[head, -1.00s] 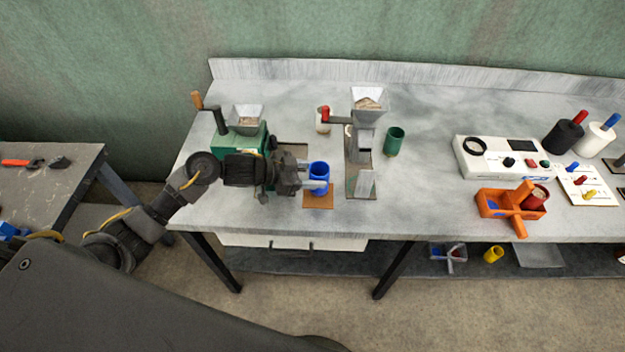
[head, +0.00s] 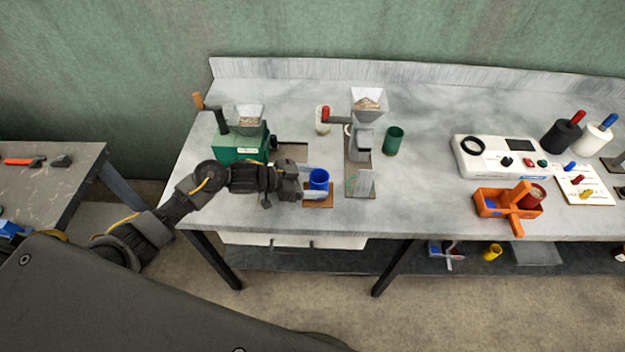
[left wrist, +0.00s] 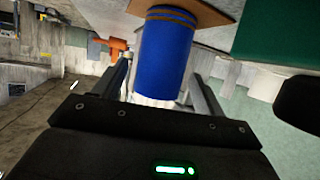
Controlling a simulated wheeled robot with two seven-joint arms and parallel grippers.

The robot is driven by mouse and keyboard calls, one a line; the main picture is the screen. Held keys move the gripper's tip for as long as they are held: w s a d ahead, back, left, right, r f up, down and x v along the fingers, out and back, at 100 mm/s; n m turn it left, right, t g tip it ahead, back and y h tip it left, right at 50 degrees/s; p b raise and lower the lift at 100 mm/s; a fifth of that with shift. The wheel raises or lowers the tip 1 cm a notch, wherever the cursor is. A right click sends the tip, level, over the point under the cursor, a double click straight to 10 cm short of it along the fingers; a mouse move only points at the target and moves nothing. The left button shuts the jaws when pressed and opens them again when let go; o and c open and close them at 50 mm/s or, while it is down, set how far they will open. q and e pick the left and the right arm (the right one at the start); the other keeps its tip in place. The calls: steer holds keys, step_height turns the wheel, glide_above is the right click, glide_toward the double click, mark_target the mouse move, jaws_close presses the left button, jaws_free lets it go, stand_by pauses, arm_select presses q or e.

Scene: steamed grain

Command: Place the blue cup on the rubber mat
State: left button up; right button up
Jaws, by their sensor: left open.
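The blue cup (head: 319,180) stands upright on a small brown square mat (head: 319,202) near the front edge of the bench. I cannot tell from its look whether this mat is rubber. My left gripper (head: 311,184) is open, level with the cup from the left, its fingers at either side of it. In the left wrist view the blue cup (left wrist: 162,52) shows between the open fingers of the left gripper (left wrist: 163,82), with brown rings near its end at the brown mat (left wrist: 222,10). My right gripper is not in view.
A green mill (head: 238,147) with a hopper stands behind my left arm. A grey mill (head: 366,125) and a dark green cup (head: 393,141) stand right of the blue cup. An orange caddy (head: 510,208) is farther right.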

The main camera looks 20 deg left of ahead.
arm_select(q)
steer(key=b+v, duration=0.2)
steer(key=v, duration=1)
steer(key=shift+d, duration=0.1)
